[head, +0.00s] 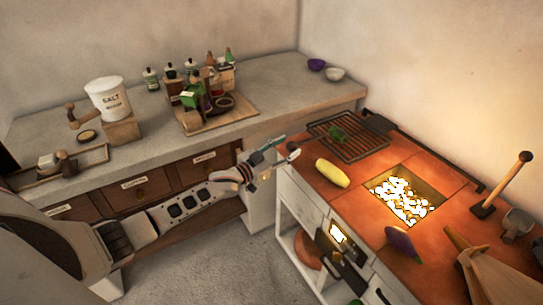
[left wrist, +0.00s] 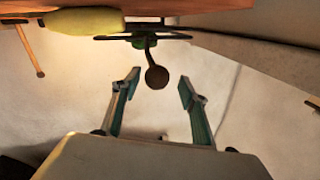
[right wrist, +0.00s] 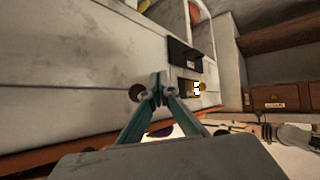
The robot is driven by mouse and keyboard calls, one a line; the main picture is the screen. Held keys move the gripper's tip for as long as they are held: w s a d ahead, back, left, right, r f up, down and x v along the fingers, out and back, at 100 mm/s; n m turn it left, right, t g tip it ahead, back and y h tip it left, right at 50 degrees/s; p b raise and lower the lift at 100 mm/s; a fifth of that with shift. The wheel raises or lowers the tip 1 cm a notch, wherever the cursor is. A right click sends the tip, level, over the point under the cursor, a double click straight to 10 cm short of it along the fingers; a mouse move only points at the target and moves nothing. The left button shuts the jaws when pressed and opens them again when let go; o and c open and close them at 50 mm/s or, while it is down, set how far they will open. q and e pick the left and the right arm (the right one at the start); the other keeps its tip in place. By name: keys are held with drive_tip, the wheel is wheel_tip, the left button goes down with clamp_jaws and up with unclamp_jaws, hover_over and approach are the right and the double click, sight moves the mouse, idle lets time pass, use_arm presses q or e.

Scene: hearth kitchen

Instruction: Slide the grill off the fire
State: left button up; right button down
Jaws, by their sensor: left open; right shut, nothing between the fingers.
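The black wire grill (head: 362,150) lies on the back end of the red-tiled hearth top, apart from the glowing fire pit (head: 402,195). A green pepper (head: 338,133) rests on it. My left gripper (head: 289,147) is open, off the hearth's left edge near the grill. In the left wrist view, a round dark knob (left wrist: 157,77) shows between the open fingers, untouched; it seems to be the end of a handle on the grill (left wrist: 165,37). My right gripper (right wrist: 158,80) is shut and empty, in front of pale cabinet fronts; it is not seen in the head view.
A yellow vegetable (head: 332,173) lies between grill and fire pit. An eggplant (head: 403,243) lies near the front edge. Bellows (head: 490,265) and a wooden-handled tool (head: 505,185) stand at right. The grey counter (head: 50,135) holds a salt crock (head: 107,97) and bottles.

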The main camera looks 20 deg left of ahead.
use_arm(q)
drive_tip(key=v, duration=0.9)
drive_tip(key=shift+s+a, duration=0.2)
drive_tip(key=shift+s, duration=0.15)
drive_tip(key=shift+r, duration=0.1)
drive_tip(key=s+d+f+n+g+y, duration=0.1)
drive_tip(key=s+d+f+g, duration=0.1)
drive_tip(key=s+f, duration=0.4)
drive_tip(key=s+d+f+n+g+y, duration=0.1)
drive_tip(key=s+d+f, duration=0.3)
drive_tip(key=s, duration=1.1)
drive_tip(key=s+d+f+g+y, duration=0.2)
drive_tip(key=s+d+f+y, duration=0.1)
drive_tip(key=s+f, duration=0.7)
drive_tip(key=shift+s+d+n+g, duration=0.3)
drive_tip(key=shift+s+n+g, duration=0.1)
drive_tip(key=shift+s, duration=0.1)
